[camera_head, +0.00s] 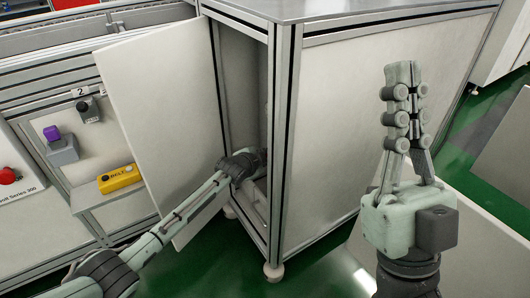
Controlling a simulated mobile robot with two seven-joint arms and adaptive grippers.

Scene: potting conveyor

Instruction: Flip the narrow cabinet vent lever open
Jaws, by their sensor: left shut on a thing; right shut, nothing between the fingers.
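The narrow cabinet (345,125) stands in the middle with its grey metal top. Its tall door (165,105) is swung open to the left. My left arm reaches in from the lower left, and my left gripper (255,163) is inside the opening, low down. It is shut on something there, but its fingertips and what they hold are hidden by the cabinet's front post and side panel. I cannot make out the vent lever. My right gripper (403,75) is shut and empty, pointing up in front of the cabinet's right side.
Left of the door are a yellow box (119,179) on a small shelf, a purple-topped switch (60,146), a black switch (88,110) and a red button (8,176). The open door stands close beside my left arm. Green floor (325,272) shows below.

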